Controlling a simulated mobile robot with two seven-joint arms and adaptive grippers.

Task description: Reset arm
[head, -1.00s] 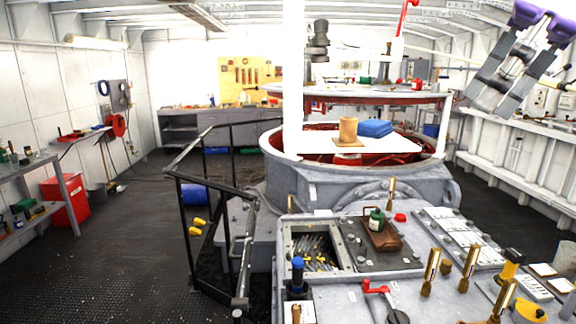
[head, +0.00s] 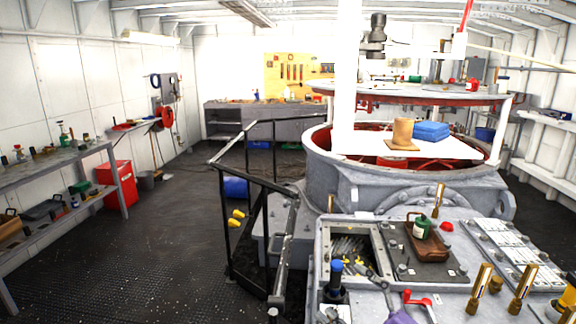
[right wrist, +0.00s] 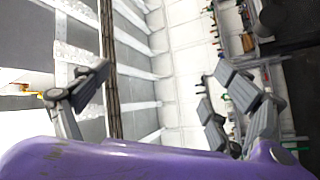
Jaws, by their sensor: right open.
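My right gripper (head: 352,292) is at the bottom edge of the head view, with a bit of its purple body showing and its grey fingers over the machine console, near the open tray of tools. Its fingers are spread apart. In the right wrist view, the open fingers (right wrist: 165,95) stand apart above the purple body, with nothing between them; walls and shelves show behind. My left gripper is not in view.
The console (head: 460,285) carries brass handles, a red lever (head: 418,300) and an open tool tray (head: 350,245).

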